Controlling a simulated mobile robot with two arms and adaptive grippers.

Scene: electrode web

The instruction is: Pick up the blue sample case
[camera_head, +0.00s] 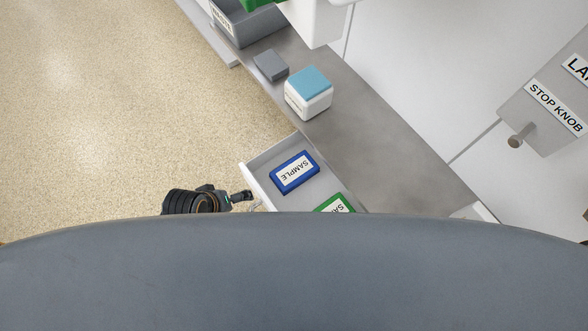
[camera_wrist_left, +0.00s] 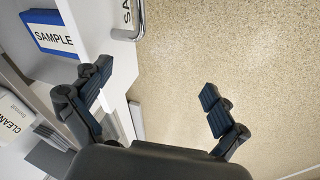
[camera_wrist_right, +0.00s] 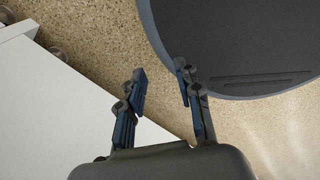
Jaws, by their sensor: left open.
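The blue sample case (camera_head: 296,172), with a white SAMPLE label, lies in an open light-grey drawer (camera_head: 254,182) in the head view. It also shows at the top left of the left wrist view (camera_wrist_left: 45,22). My left gripper (camera_head: 247,197) is just outside the drawer's left wall, apart from the case. In the left wrist view its fingers (camera_wrist_left: 157,82) are wide apart with nothing between them. My right gripper is hidden in the head view. In the right wrist view its fingers (camera_wrist_right: 160,72) are parted and empty, beside a white panel.
A green case (camera_head: 336,205) lies in the same drawer, partly hidden by my body. The grey counter (camera_head: 380,140) beyond carries a white box with a blue top (camera_head: 308,93), a small grey block (camera_head: 270,65) and a grey bin (camera_head: 245,25). Open floor (camera_head: 120,110) lies left.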

